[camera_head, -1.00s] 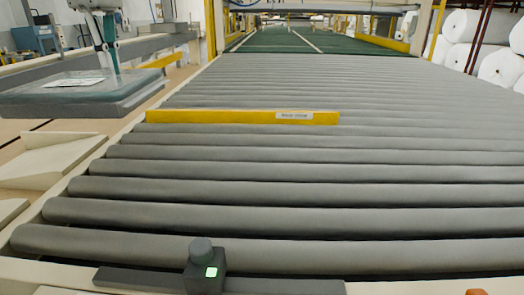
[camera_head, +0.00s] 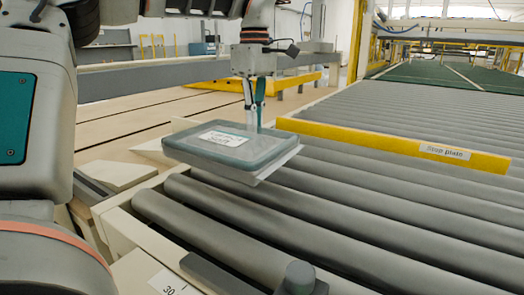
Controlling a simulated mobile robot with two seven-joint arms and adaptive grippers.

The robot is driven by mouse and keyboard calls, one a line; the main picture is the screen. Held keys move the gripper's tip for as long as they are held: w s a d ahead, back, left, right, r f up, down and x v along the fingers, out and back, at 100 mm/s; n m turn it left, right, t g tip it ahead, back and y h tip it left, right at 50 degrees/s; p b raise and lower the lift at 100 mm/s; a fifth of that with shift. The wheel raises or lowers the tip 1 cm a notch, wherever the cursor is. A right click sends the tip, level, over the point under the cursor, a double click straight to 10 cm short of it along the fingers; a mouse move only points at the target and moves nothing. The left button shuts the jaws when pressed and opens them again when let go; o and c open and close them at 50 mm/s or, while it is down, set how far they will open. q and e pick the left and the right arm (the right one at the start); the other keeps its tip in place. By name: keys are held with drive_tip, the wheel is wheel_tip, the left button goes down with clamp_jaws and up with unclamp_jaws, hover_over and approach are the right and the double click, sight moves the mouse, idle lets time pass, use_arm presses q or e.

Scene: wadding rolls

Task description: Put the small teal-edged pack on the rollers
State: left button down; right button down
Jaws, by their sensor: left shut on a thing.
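The small teal-edged pack (camera_head: 225,152) is a flat grey slab with a white label on top. In the head view it hangs slightly tilted over the left ends of the rollers (camera_head: 330,215), seemingly above them. The gap below it is hard to judge. My left gripper (camera_head: 254,122) points down and is shut on the pack at its far edge. The fingertips are partly hidden at the pack. My right gripper is not in view.
A yellow stop plate (camera_head: 390,147) with a label stands across the rollers just right of the pack. A dark post (camera_head: 299,278) rises at the near frame edge. The rollers in front of the plate are clear. Green belting (camera_head: 440,77) lies beyond.

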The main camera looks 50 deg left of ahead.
use_arm(q)
drive_tip(key=shift+f, duration=0.8)
wheel_tip(320, 180, down, 4)
drive_tip(key=shift+r+b, duration=0.1)
drive_tip(key=shift+b, duration=0.45)
drive_tip(key=shift+f, duration=0.35)
drive_tip(key=shift+s+r, duration=0.1)
drive_tip(key=shift+r, duration=0.1)
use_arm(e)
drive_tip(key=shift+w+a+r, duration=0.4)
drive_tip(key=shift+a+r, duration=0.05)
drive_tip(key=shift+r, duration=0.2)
use_arm(q)
drive_tip(key=shift+f, duration=0.1)
drive_tip(key=c, duration=2.6)
unclamp_jaws()
drive_tip(key=shift+f, duration=0.15)
drive_tip(key=o, duration=0.4)
drive_tip(key=shift+o, duration=0.2)
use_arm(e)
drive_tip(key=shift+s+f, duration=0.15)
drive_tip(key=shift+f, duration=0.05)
